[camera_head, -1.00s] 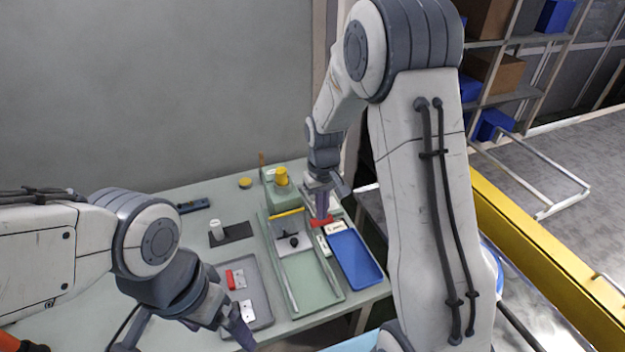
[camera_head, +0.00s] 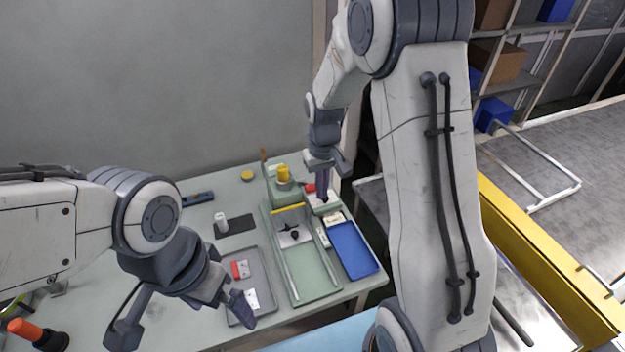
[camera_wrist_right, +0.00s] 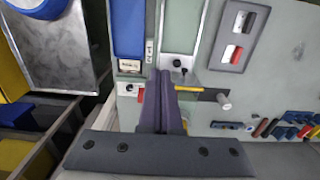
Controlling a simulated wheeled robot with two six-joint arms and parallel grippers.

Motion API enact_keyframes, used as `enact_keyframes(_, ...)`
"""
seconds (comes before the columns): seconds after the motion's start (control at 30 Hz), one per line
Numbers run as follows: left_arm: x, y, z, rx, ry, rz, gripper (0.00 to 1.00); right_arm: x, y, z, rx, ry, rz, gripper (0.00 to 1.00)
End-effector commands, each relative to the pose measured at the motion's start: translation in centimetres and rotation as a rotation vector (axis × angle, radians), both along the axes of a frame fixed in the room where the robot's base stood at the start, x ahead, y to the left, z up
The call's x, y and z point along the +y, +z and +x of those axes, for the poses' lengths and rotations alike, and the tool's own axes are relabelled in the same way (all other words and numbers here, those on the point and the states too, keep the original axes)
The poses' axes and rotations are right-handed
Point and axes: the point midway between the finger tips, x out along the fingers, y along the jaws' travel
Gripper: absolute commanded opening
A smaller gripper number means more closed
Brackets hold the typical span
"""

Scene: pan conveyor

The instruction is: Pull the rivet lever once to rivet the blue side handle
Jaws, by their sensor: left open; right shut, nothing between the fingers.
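A small red part, which looks like the rivet lever's grip (camera_head: 310,187), is at the back right of the green riveting station (camera_head: 286,197) with its yellow cap. It also shows in the right wrist view (camera_wrist_right: 141,95), just left of my fingers. My right gripper (camera_head: 323,197) is shut and empty, beside the red grip on its near right side; I cannot tell whether they touch. My left gripper (camera_head: 185,320) is open and empty over the table's front left. A metal plate with a dark part (camera_head: 294,236) sits in the green track. I cannot make out the blue side handle.
A blue bin (camera_head: 354,250) stands right of the green track (camera_head: 312,284). A grey tray (camera_head: 262,308) with red and white pieces lies left of it. A white cylinder (camera_head: 221,222) stands by a dark mat. A yellow rail (camera_head: 540,245) runs at right.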

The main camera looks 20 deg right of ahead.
Motion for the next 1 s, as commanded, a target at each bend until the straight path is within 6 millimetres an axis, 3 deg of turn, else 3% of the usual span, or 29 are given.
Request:
enact_keyframes(0.8,0.0,7.2,0.0,0.0,-0.002,0.0,1.0,0.0,8.6,-0.8,0.0,0.0,0.0,0.0)
enact_keyframes(1.0,0.0,7.9,0.0,0.0,0.0,0.0,1.0,0.0,9.5,-1.0,0.0,0.0,0.0,0.0)
